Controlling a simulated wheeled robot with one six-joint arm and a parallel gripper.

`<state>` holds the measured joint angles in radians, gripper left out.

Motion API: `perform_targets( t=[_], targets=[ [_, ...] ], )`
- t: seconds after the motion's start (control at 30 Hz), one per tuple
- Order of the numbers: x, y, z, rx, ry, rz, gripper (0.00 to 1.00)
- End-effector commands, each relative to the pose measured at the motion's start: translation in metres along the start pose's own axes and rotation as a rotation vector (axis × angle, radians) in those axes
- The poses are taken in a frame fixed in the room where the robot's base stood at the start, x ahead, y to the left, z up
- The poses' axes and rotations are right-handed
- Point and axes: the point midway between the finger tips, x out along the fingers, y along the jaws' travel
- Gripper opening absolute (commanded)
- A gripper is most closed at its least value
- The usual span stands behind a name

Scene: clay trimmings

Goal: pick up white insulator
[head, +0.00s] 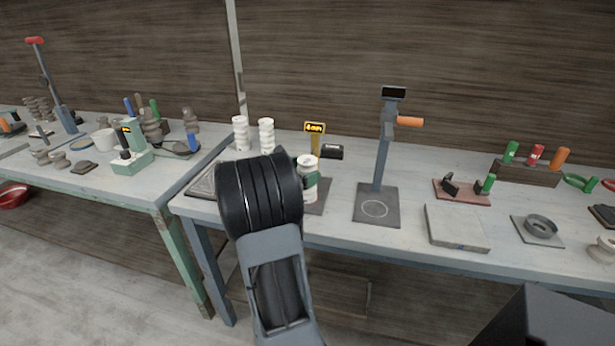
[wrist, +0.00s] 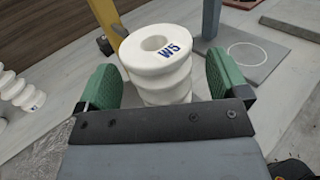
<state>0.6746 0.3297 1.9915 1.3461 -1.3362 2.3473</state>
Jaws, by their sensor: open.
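The white insulator (wrist: 160,70) stands upright between the two green fingers of my gripper (wrist: 160,85) in the wrist view. It is ribbed, with a round hole in the top and a blue "W5" mark. In the head view the same insulator (head: 308,176) stands on a dark mat by the yellow post, partly hidden by my arm. My gripper is open around it, with a gap showing beside the right finger. Two more white ribbed insulators (head: 266,135) stand farther back to the left.
A flat slab (head: 456,226) lies farther right. A second bench stands at left.

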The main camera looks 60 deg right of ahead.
Motion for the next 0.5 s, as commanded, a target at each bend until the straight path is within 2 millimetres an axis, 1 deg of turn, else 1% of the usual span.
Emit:
perform_targets(
  t=[0.03, 0.13, 0.4, 0.5],
  targets=[
    [0.0055, -0.0004, 0.0009, 0.000, 0.000, -0.002, 0.93],
    [0.0121, -0.0005, 0.0002, 0.000, 0.000, -0.001, 0.93],
    [0.0139, -0.0001, -0.0003, 0.001, 0.000, 0.001, 0.93],
    [0.0138, -0.0001, -0.0002, 0.001, 0.000, 0.001, 0.84]
  ],
)
